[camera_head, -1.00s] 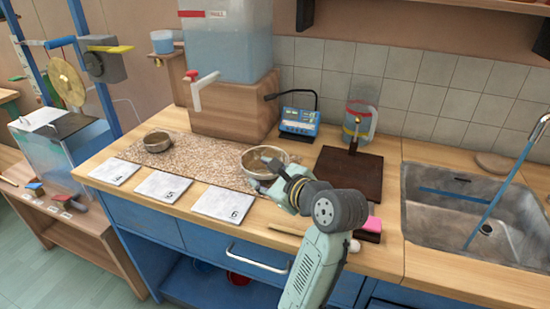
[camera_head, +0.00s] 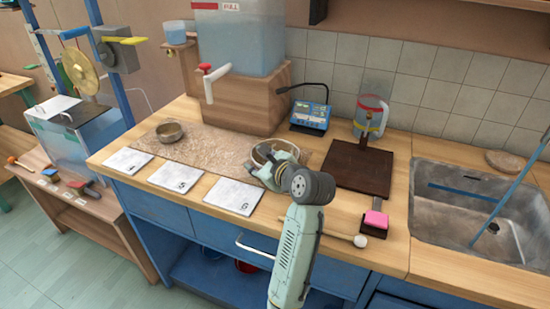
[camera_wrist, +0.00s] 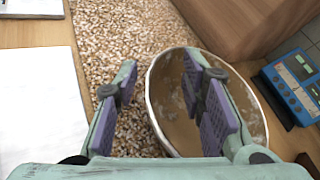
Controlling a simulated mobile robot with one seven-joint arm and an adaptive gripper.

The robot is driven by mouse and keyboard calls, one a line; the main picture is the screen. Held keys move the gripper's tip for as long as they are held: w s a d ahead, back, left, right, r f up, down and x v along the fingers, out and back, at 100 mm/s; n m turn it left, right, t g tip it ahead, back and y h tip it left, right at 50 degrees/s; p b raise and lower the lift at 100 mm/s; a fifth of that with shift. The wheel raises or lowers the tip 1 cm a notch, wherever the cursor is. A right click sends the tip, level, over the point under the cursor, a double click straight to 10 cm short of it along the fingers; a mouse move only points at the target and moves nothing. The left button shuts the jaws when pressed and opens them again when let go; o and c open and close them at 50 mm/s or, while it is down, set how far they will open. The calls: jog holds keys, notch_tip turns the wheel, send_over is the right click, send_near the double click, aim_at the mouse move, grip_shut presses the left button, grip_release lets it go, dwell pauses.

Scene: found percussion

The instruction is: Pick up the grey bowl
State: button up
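A bowl (camera_head: 268,148) with a pale rim and brownish-grey inside stands at the right end of the speckled mat, partly hidden by my gripper in the head view. It also shows in the wrist view (camera_wrist: 171,112). My gripper (camera_wrist: 160,66) is open over the bowl's near-left rim. One finger is on the outer side, above the mat; the other is over the bowl's inside. I cannot tell whether either finger touches it. A second, smaller grey-brown bowl (camera_head: 170,130) sits at the mat's left end.
The speckled mat (camera_head: 208,146) lies beside white numbered cards (camera_head: 231,195). A blue meter (camera_head: 310,114) and a dark board (camera_head: 357,170) stand right of the bowl. A mallet (camera_head: 359,241) and pink-topped block (camera_head: 375,221) lie near the front edge.

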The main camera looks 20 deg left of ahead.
jog(key=shift+f, duration=0.1)
jog(key=shift+c, duration=0.2)
grip_shut()
dwell(0.4)
